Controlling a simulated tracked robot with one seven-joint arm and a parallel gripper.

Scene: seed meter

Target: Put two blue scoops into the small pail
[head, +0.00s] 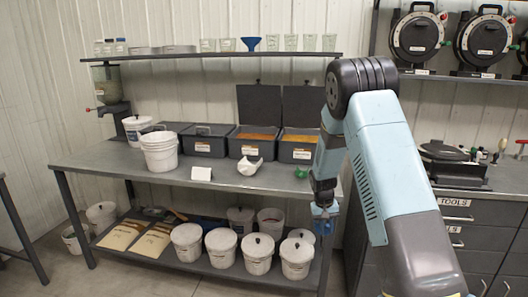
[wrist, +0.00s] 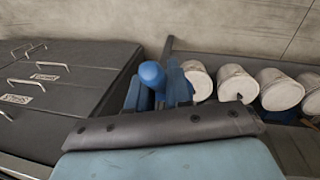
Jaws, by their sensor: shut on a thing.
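My gripper (head: 325,210) hangs in front of the bench's right end, below the top's level. In the wrist view its two blue fingers (wrist: 156,92) are shut on a rounded blue thing (wrist: 151,74), which looks like the blue scoop's handle.
Dark bins line the bench (head: 220,182); two are open, showing orange contents (head: 258,133). A white scoop (head: 249,166), a green scoop (head: 301,173) and a blank card (head: 201,174) lie in front. A tool cabinet (head: 455,225) stands at right.

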